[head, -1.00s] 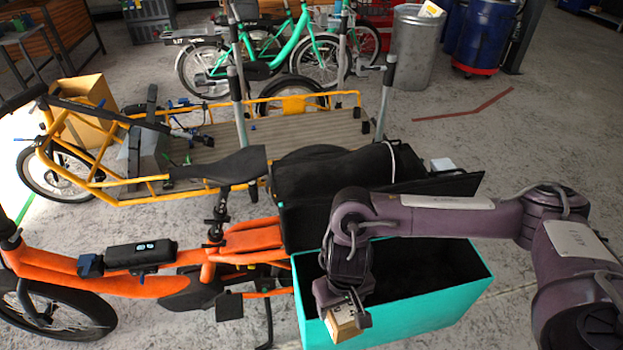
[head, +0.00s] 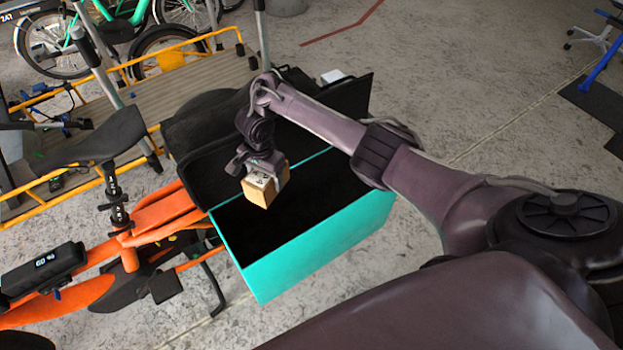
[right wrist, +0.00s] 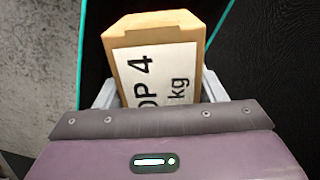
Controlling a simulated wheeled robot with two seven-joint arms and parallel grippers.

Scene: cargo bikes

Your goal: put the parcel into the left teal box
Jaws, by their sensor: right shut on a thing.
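The parcel (head: 260,187) is a small tan cardboard box. In the right wrist view the parcel (right wrist: 155,55) shows a white label reading "OP 4" and "kg". My right gripper (head: 268,174) is shut on it and holds it above the opening of a teal box (head: 318,248), near its left part. The teal box hangs on the near side of the orange cargo bike (head: 160,220), and its inside is dark. In the right wrist view a teal rim (right wrist: 221,22) runs beside the parcel. My left gripper is not in view.
A black seat or bag (head: 203,125) lies behind the teal box. A yellow cargo bike with a wooden deck (head: 175,95) stands beyond. A black saddle (head: 95,138) is at the left.

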